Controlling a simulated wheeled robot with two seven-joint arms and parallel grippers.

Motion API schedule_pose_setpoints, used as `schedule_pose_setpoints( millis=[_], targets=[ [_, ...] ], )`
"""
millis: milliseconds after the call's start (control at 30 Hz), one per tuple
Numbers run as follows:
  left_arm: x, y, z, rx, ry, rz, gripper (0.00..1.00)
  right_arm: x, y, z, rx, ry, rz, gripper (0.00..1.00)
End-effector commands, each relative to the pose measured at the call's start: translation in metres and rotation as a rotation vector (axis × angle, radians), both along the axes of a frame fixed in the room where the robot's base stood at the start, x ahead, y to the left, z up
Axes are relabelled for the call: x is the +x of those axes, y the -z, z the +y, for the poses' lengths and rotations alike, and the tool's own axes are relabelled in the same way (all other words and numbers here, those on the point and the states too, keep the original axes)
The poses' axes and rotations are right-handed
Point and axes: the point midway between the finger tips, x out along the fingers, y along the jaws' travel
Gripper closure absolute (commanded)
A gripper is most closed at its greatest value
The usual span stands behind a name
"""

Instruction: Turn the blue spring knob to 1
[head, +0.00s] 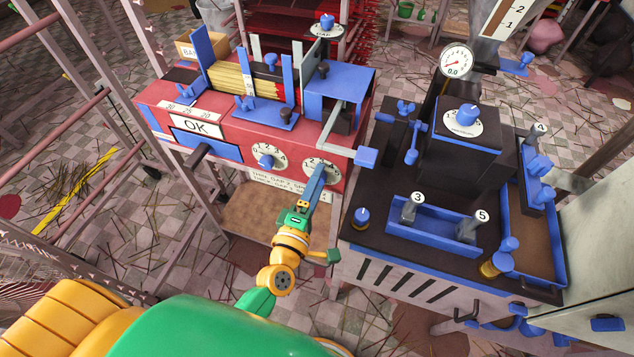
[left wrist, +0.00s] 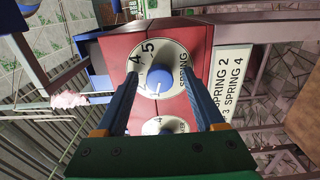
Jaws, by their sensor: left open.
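The blue spring knob (left wrist: 158,83) sits at the centre of a white dial (left wrist: 174,55) marked SPRING, with numbers around its rim. The dial also shows on the red machine's front in the head view (head: 334,176). My left gripper (head: 319,171) reaches up to this dial. In the left wrist view its open fingers (left wrist: 163,82) stand on either side of the knob, with gaps visible. The knob's exact setting is hard to read. In the head view the fingers hide the knob. My right gripper is not in view.
A second dial with a blue knob (head: 266,162) is just left on the red machine (head: 228,152). A dark machine (head: 390,226) with blue levers and a gauge (head: 456,64) stands close on the right. A thin post (head: 154,65) rises at the left.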

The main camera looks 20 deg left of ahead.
Motion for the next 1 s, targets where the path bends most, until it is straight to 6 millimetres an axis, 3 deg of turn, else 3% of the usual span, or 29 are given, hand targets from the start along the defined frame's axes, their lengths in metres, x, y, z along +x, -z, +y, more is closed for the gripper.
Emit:
schedule_pose_setpoints(
  millis=[333,833,867,933,967,1000],
  targets=[
    [-0.063,0.002,0.002,0.001,0.002,0.004,0.3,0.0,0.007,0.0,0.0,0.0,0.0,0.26],
    [-0.069,0.003,0.001,0.012,0.005,0.009,0.3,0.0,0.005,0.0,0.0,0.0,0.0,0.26],
    [-0.07,0.007,0.0,0.04,0.015,0.023,0.3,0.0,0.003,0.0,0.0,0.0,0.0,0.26],
    [-0.073,0.036,-0.007,0.189,0.073,0.108,0.3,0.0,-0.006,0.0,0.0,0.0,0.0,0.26],
    [-0.078,0.056,-0.01,0.288,0.117,0.165,0.3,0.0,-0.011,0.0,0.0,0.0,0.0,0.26],
    [-0.089,0.09,-0.013,0.442,0.195,0.257,0.3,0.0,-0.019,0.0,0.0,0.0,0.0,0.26]
  ],
)
